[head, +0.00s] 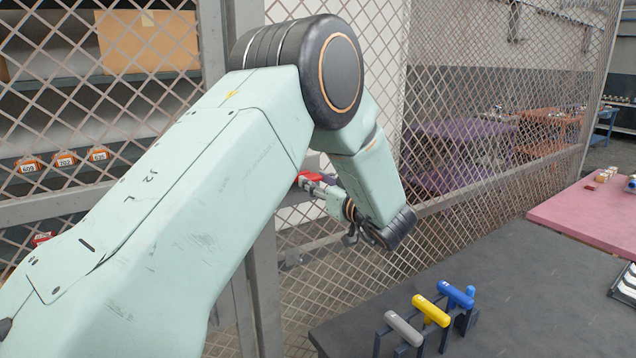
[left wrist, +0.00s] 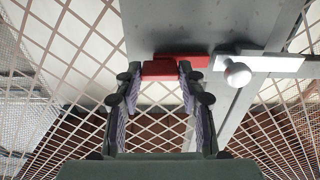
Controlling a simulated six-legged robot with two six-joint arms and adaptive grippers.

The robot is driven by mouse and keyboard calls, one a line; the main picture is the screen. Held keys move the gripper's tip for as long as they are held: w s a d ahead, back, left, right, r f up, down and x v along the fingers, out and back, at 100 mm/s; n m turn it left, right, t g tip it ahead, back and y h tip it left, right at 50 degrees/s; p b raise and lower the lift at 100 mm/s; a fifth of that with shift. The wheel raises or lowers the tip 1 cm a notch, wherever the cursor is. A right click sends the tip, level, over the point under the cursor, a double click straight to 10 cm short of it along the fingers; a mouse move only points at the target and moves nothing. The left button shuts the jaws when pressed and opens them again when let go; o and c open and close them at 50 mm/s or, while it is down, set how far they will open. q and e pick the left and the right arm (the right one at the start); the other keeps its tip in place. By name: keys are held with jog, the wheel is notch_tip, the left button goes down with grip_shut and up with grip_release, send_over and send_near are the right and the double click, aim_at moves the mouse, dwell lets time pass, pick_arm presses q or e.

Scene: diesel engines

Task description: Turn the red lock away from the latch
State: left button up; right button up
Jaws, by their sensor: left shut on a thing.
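The red lock (left wrist: 160,70) sits between the fingertips of my left gripper (left wrist: 158,76) in the left wrist view. The gripper is shut on it, with one finger on each side. A flat red strip (left wrist: 190,61) shows just behind it, against the grey gate post. A pale latch bar (left wrist: 270,64) with a round knob (left wrist: 237,75) lies to the right of the lock. In the head view my left gripper (head: 316,186) is at the gate post, with the red lock (head: 303,178) partly hidden at its tips. My right gripper is in neither view.
Wire mesh fencing (head: 480,110) surrounds the post. A dark table (head: 540,290) at lower right holds a rack with grey (head: 403,328), yellow (head: 431,310) and blue (head: 456,295) handles. A pink table (head: 590,215) stands beyond it.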

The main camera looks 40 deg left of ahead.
pick_arm(q)
jog(key=n+b, duration=0.3)
jog(key=shift+f, duration=0.15)
jog(key=shift+n+b, duration=7.4)
jog(key=shift+b, duration=0.9)
jog(key=o, duration=1.2)
jog(key=shift+c, duration=0.2)
jog(key=v, duration=1.2)
jog(key=shift+r, duration=0.2)
